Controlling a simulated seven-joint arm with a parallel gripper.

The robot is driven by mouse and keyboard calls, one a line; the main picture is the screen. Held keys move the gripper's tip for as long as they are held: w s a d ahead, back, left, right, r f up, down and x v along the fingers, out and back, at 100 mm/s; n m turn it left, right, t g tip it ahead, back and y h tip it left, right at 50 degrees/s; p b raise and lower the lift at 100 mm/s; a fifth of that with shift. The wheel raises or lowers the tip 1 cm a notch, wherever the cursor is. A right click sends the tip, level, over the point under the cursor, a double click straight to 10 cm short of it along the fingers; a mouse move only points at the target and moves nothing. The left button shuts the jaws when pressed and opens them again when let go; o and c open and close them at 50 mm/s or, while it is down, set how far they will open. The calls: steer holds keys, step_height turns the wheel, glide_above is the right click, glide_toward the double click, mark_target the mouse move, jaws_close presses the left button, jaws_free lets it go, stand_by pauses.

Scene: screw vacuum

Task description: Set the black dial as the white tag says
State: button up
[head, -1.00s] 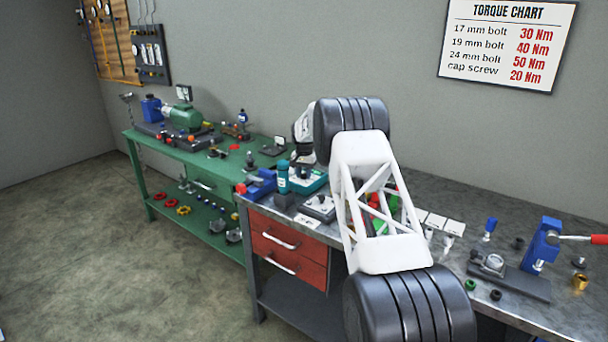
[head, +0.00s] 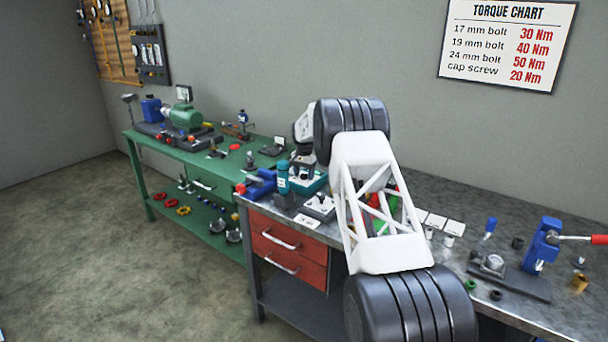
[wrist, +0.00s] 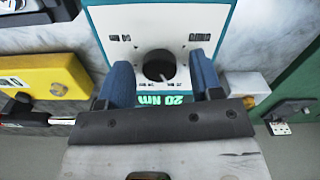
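The black dial (wrist: 156,66) is on the pale front panel of a teal-edged box (wrist: 224,18). A thin light mark shows near its lower edge. In the head view the teal box (head: 318,184) stands on the grey bench beneath my gripper, and the dial is hidden. A small white tag (head: 307,221) lies at the bench's front edge; its writing is too small to read.
A torque chart (head: 507,42) on the wall lists 30, 40, 50 and 20 Nm. A teal bottle-shaped tool (head: 283,177) stands left of the box. A yellow block (wrist: 40,78) lies left of it in the wrist view. A blue press (head: 541,245) stands at the right.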

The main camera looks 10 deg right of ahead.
mark_target(304, 175)
steer(key=shift+r, duration=0.1)
steer(key=shift+r, duration=3.75)
steer(key=shift+r, duration=0.1)
